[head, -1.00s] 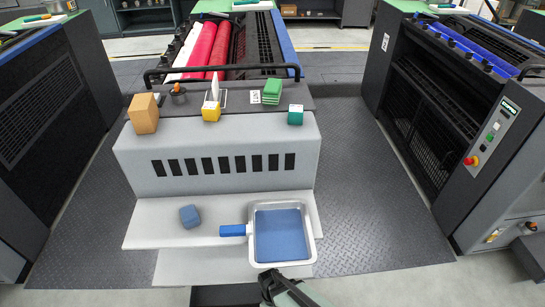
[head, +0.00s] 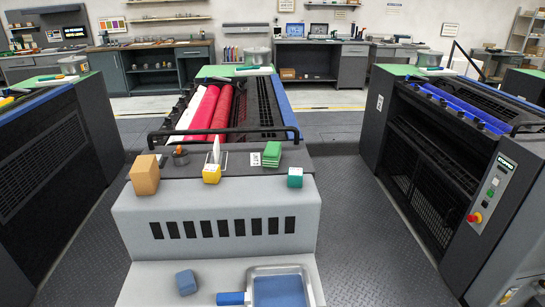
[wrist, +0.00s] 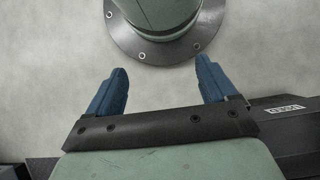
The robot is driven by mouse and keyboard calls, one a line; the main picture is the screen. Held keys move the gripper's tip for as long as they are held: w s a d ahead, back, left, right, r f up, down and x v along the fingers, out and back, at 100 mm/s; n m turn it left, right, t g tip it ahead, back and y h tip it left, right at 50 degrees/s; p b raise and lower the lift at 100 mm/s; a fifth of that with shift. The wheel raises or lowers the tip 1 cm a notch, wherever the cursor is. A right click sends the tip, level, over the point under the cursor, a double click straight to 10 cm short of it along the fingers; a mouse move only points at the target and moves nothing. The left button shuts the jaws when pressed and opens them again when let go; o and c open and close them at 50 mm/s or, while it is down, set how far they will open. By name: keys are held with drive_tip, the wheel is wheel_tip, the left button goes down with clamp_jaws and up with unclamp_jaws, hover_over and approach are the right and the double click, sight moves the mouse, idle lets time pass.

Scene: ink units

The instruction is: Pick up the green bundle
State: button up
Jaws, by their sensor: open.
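The green bundle (head: 272,153) is a stack of flat green pieces on the grey top ledge of the ink unit, right of centre in the head view. A small white label card (head: 255,159) stands just left of it. My gripper (wrist: 160,84) shows only in the wrist view. Its two blue fingers are spread apart with nothing between them. Beyond them are a pale floor and a round dark flange that looks like my own base. The bundle is not in the wrist view, and the gripper is not in the head view now.
Near the bundle on the ledge are a teal cube (head: 295,177), a yellow block (head: 211,174) holding a white card, a dark pot (head: 180,156) and a tan box (head: 145,175). A black rail (head: 230,133) runs behind. Below are a blue block (head: 186,282) and a tray (head: 313,285).

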drive_tip(key=w+d+r+t, duration=0.1)
drive_tip(key=w+d+r, duration=0.25)
drive_tip(key=w, duration=0.45)
drive_tip(key=w+d+r+m+t+h, duration=0.1)
drive_tip(key=w+d+r+t, duration=0.15)
drive_tip(key=w+d, duration=0.4)
drive_tip(key=w+d+r+t, duration=0.1)
drive_tip(key=w+d+r, duration=0.15)
drive_tip(key=w, duration=0.75)
drive_tip(key=w+r+m+t+h, duration=0.15)
drive_tip(key=w+r+t, duration=0.35)
drive_tip(key=w+r, duration=2.25)
drive_tip(key=w+r+t, duration=0.1)
drive_tip(key=w+r, duration=0.2)
drive_tip(key=r, duration=0.4)
drive_tip(key=w+r+t, duration=0.1)
drive_tip(key=w+r, duration=0.2)
drive_tip(key=r, duration=0.4)
wheel_tip(320, 180, up, 23)
drive_tip(key=y, duration=0.2)
hover_over(272, 150)
drive_tip(key=s, duration=0.5)
drive_tip(key=shift+g+h, duration=0.25)
drive_tip(key=shift+g, duration=0.2)
drive_tip(key=x, duration=0.8)
drive_tip(key=shift+w+a+f, duration=0.1)
drive_tip(key=shift+w+a, duration=0.05)
drive_tip(key=shift+a, duration=0.25)
drive_tip(key=shift+x, duration=2.6)
